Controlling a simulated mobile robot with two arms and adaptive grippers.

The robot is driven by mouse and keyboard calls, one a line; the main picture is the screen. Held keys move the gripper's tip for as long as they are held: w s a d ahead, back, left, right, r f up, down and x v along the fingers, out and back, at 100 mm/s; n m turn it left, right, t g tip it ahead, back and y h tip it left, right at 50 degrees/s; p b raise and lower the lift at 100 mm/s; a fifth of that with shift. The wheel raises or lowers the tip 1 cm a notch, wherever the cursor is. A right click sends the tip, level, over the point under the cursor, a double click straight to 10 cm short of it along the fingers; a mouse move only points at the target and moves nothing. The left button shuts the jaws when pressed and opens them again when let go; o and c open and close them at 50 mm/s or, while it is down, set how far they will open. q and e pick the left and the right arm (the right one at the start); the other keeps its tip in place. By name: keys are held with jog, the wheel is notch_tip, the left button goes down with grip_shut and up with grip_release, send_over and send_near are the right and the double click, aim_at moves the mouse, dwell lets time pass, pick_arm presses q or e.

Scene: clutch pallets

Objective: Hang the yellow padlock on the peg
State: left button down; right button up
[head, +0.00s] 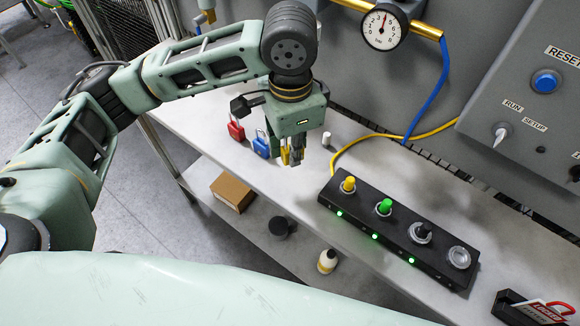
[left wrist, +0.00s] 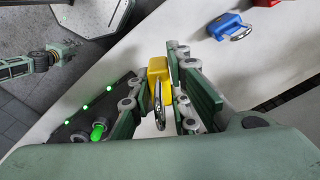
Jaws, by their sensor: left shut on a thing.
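My left gripper (head: 291,160) is shut on the yellow padlock (head: 284,156) and holds it above the grey bench. In the left wrist view the padlock's yellow body (left wrist: 158,70) sits between the fingers (left wrist: 172,100), and its metal shackle points toward the camera. An arm that looks like my right one shows small at the left of the left wrist view; its finger state is unclear. I cannot tell which thing is the peg.
A black strip (head: 335,200) with coloured knobs and green lights lies to the right. A small white cylinder (head: 326,139) stands close behind the gripper.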

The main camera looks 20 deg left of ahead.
pick_arm(q)
jog(key=w+d+m, duration=0.2)
jog(key=d+m, duration=0.3)
pick_arm(e)
jog(key=s+a, duration=0.3)
jog(key=a, duration=0.1)
jog(key=w+d, duration=0.4)
jog(key=d, duration=0.1)
pick_arm(q)
jog(key=m+p, duration=0.3)
jog(key=m, duration=0.3)
send_over(289, 170)
jog(key=f, duration=0.6)
jog(key=shift+a, duration=0.3)
jog(key=shift+d+f+p, duration=0.25)
jog(key=shift+f+p, duration=0.6)
jog(key=shift+f, duration=0.95)
pick_arm(e)
jog(key=shift+s+a+r, duration=0.25)
jog(key=shift+r, duration=0.5)
jog(key=shift+s+a+r, duration=0.3)
jog(key=shift+r, duration=0.5)
jog(key=shift+s+a+r, duration=0.25)
jog(key=shift+r, duration=0.5)
